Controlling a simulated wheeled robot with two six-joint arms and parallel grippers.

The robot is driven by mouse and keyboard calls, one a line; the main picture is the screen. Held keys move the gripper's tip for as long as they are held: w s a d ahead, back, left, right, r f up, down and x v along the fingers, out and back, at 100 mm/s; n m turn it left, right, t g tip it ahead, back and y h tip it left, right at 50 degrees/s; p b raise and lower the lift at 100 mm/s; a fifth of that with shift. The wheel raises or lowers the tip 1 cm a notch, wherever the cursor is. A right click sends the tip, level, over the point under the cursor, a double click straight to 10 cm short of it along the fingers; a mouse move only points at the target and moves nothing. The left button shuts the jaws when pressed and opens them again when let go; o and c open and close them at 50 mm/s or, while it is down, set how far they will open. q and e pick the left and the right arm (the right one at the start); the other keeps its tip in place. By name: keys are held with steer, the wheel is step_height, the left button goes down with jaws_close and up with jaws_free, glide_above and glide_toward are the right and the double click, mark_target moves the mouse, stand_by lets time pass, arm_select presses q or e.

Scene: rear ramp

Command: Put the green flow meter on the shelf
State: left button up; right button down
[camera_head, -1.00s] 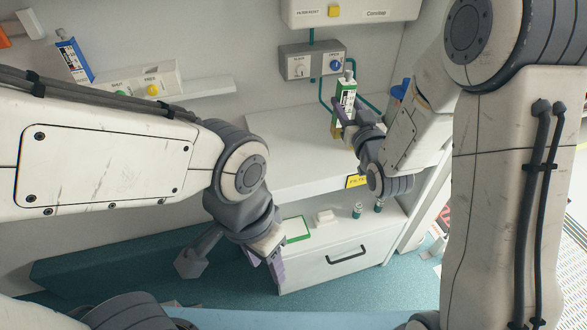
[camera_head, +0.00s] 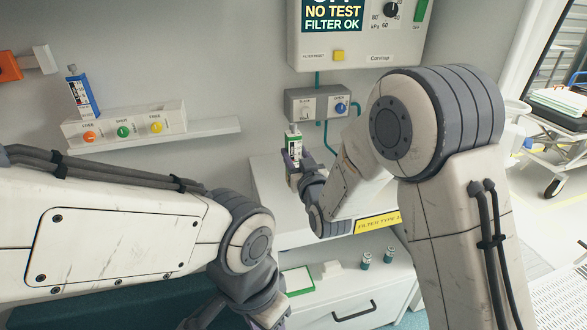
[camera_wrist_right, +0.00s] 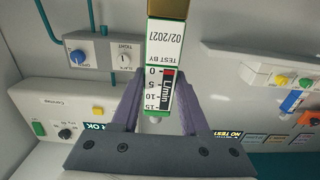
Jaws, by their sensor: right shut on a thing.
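The green flow meter (camera_head: 293,144) is a small upright body with a white-and-green label, held in my right gripper (camera_head: 296,168) above the white counter. In the right wrist view the flow meter (camera_wrist_right: 164,75) sits between the purple fingers of my right gripper (camera_wrist_right: 157,110), its label reading "TEST BY 02/2027". The shelf (camera_head: 200,135) is a white wall ledge to the left, apart from the flow meter. My left gripper (camera_head: 265,318) is at the bottom edge, partly cut off, so its jaws cannot be judged.
On the shelf stands a holder (camera_head: 105,128) with orange, green and yellow knobs; a blue meter (camera_head: 80,95) stands at it. The shelf's right end is bare. A wall valve box (camera_head: 318,104) is behind the flow meter. Two small vials (camera_head: 366,260) stand on the lower cabinet.

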steer(key=shift+w+a+f, duration=0.15)
steer(key=shift+w+a, duration=0.05)
steer(key=shift+a, duration=0.05)
steer(key=shift+f, duration=0.35)
step_height(320, 180, down, 3)
steer(key=shift+f, duration=0.15)
steer(key=shift+f, duration=0.25)
steer(key=shift+c, duration=2.1)
jaws_free()
steer(key=shift+r, duration=0.1)
